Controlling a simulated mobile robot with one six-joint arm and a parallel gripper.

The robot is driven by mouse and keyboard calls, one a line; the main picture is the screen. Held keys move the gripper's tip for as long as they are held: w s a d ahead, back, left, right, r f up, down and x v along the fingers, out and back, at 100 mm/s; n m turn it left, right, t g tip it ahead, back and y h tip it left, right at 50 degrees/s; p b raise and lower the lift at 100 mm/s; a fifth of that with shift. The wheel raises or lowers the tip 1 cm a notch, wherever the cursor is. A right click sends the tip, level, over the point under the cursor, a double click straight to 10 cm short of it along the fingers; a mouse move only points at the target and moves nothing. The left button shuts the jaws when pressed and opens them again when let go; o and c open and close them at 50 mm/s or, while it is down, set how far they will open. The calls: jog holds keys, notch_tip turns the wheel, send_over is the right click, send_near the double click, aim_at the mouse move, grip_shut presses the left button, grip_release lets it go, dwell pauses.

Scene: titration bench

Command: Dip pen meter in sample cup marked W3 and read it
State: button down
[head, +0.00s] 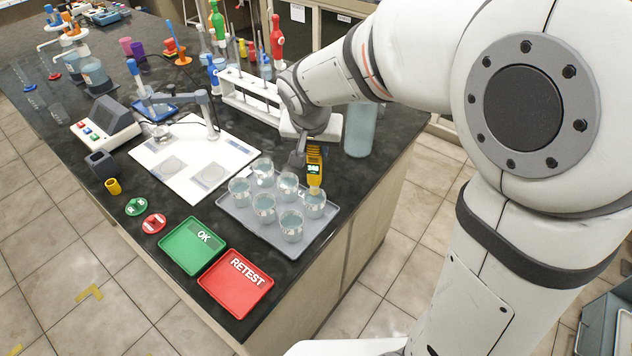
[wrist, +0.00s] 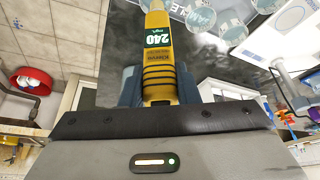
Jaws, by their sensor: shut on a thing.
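The yellow pen meter (head: 314,168) is upright in my gripper (head: 302,156), its lower end at the mouth of the front-right sample cup (head: 315,206). I cannot tell how deep its tip is. In the wrist view my gripper (wrist: 158,88) is shut on the pen meter (wrist: 158,62), whose green display appears to show 240, upside down. Several clear cups of liquid stand on the grey tray (head: 252,232), including a back one (head: 263,168) and a front one (head: 291,226). The cup labels are too small to read in the head view.
The green OK tray (head: 180,246) and red RETEST tray (head: 228,298) lie left of the cups. A white test-tube rack (head: 250,108) and a large liquid container (head: 360,130) stand behind. A white board (head: 165,183) lies at left. The bench edge runs close on the right.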

jog(key=shift+r, duration=0.1)
jog(key=shift+r+p, duration=1.05)
jog(key=shift+r, duration=0.8)
jog(key=shift+f, duration=0.1)
